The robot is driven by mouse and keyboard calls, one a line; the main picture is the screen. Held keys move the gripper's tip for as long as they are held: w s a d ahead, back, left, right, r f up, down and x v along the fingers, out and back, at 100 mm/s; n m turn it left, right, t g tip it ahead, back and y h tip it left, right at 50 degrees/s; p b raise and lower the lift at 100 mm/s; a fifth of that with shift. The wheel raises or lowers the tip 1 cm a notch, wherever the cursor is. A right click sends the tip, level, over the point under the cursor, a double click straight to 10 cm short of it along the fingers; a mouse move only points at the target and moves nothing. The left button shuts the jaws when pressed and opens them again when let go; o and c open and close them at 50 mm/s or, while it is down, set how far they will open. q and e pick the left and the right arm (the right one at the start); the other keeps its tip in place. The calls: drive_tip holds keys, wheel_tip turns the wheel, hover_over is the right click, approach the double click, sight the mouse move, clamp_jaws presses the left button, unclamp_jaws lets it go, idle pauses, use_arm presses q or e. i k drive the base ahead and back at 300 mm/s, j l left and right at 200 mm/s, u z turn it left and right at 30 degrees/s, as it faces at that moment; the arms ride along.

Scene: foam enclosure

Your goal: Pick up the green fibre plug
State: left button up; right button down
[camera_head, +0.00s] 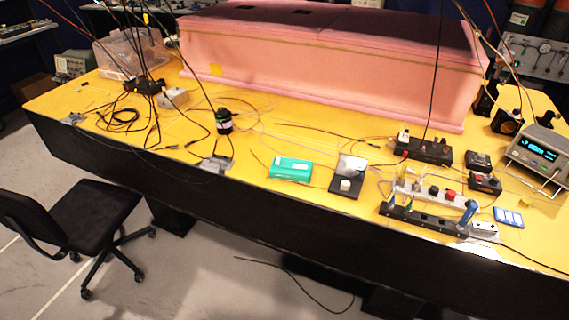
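A long black rail (430,219) lies near the front edge of the yellow table at the right. A small thin upright green piece (391,199) shows at its left end; it may be the green fibre plug, but it is too small to tell. A blue cylindrical part (467,213) stands at the rail's right end. A larger green box (290,169) lies flat left of the rail, by the table's middle. Neither of my grippers is in view.
A pink foam enclosure (330,65) fills the back of the yellow table (262,190). Loose cables, black boxes (424,150) and a display instrument (541,150) crowd the tabletop. A black chair (90,215) stands in front at the left. Grey floor is free around it.

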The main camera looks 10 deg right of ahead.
sight(408, 207)
drive_tip(key=i+j+z, duration=0.6)
drive_tip(key=z, duration=0.15)
drive_tip(key=i+j+z, duration=0.15)
drive_tip(key=j+z, duration=0.25)
drive_tip(key=j, duration=0.15)
